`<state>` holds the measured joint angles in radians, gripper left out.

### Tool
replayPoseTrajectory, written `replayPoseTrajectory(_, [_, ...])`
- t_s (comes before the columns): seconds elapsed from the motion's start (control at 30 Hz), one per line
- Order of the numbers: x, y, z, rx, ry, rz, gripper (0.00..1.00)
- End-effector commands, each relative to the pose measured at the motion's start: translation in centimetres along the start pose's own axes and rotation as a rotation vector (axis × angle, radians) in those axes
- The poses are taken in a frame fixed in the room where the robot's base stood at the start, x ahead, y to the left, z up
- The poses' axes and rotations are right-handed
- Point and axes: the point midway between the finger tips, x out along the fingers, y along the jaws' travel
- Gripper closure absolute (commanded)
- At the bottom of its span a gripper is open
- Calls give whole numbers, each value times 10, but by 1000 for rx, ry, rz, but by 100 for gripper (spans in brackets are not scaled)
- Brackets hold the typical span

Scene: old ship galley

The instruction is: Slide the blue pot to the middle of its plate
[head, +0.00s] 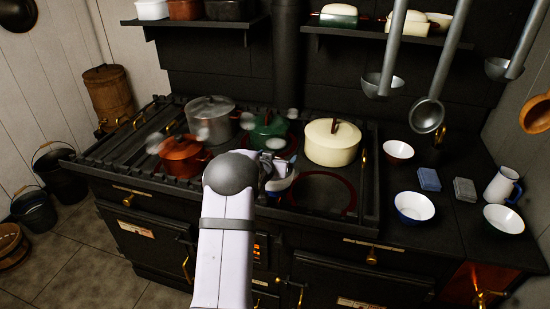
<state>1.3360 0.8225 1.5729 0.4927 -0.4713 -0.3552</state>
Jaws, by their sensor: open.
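My gripper (275,172) is low over the front middle of the black stove, its jaws small and partly hidden by my own arm. A small blue-and-white patch beside the jaws looks like part of the blue pot (283,184); my arm and gripper hide most of it. I cannot tell whether the jaws touch it. A red-ringed plate (352,196) lies just to the right of it at the front right of the stove top, and its middle looks bare. The ring's left edge is close to the blue patch.
A cream pot (325,155) stands right behind the red-ringed plate. A green pot (266,132), a grey pot (212,132) and an orange-red pot (182,160) stand behind and left, with steam puffs among them. Ladles (426,115) hang at right above bowls (414,207).

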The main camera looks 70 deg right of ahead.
Motion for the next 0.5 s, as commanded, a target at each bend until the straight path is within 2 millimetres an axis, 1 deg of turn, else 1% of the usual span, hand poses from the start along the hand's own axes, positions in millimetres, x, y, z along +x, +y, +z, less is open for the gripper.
replayPoseTrajectory(0.13, [4, 0, 0, 0, -1, 0, 13])
replayPoseTrajectory(0.4, [4, 0, 0, 0, 0, 0, 13])
replayPoseTrajectory(0.43, [4, 0, 0, 0, 0, 0, 18])
replayPoseTrajectory(0.47, [4, 0, 0, 0, 0, 0, 25])
replayPoseTrajectory(0.5, [4, 0, 0, 0, 0, 0, 35])
